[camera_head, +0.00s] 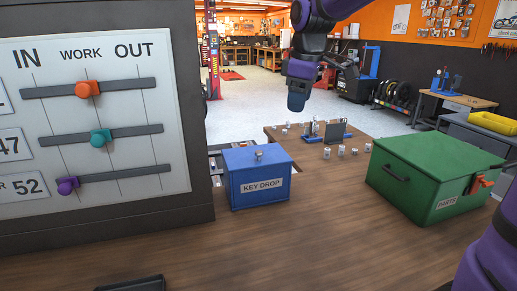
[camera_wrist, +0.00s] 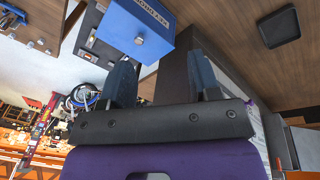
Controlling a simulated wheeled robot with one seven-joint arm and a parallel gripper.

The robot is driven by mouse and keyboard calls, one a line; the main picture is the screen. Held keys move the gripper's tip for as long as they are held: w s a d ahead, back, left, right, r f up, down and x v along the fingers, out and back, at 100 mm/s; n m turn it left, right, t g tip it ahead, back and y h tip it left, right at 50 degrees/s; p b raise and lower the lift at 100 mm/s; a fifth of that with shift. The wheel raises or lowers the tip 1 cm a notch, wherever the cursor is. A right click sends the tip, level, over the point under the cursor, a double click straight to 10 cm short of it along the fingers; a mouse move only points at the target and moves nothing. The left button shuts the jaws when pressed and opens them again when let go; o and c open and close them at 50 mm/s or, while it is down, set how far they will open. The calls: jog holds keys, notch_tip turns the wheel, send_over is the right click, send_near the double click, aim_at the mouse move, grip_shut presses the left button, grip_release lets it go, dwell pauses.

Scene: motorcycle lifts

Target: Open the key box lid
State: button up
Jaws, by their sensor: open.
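The blue key box (camera_head: 258,188), labelled KEY DROP, stands on the wooden counter just right of the board. Its lid (camera_head: 245,156) looks shut, with a small metal knob (camera_head: 259,155) on top. The box (camera_wrist: 150,12) also shows at the top of the wrist view, turned over, with the knob (camera_wrist: 139,40) visible. My gripper (camera_head: 298,98) hangs in the air above and beyond the box, to its right, touching nothing. In the wrist view my gripper (camera_wrist: 162,72) has its two dark fingers apart, with nothing between them.
A board with sliders (camera_head: 95,120) stands close on the left of the box. A green parts box (camera_head: 430,175) stands to the right. Small metal parts (camera_head: 327,152) and a blue-based stand (camera_head: 333,130) lie behind. A dark tray (camera_head: 133,285) lies at the front edge. The middle counter is clear.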

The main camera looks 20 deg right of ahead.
jog(key=w+a+f+n+g, duration=0.15)
jog(key=w+f+n, duration=0.3)
jog(key=w, duration=0.75)
jog(key=n, duration=0.3)
send_over(259, 151)
notch_tip(259, 151, down, 6)
jog(key=shift+g, duration=0.35)
notch_tip(259, 151, down, 11)
jog(key=shift+r, duration=0.1)
grip_shut()
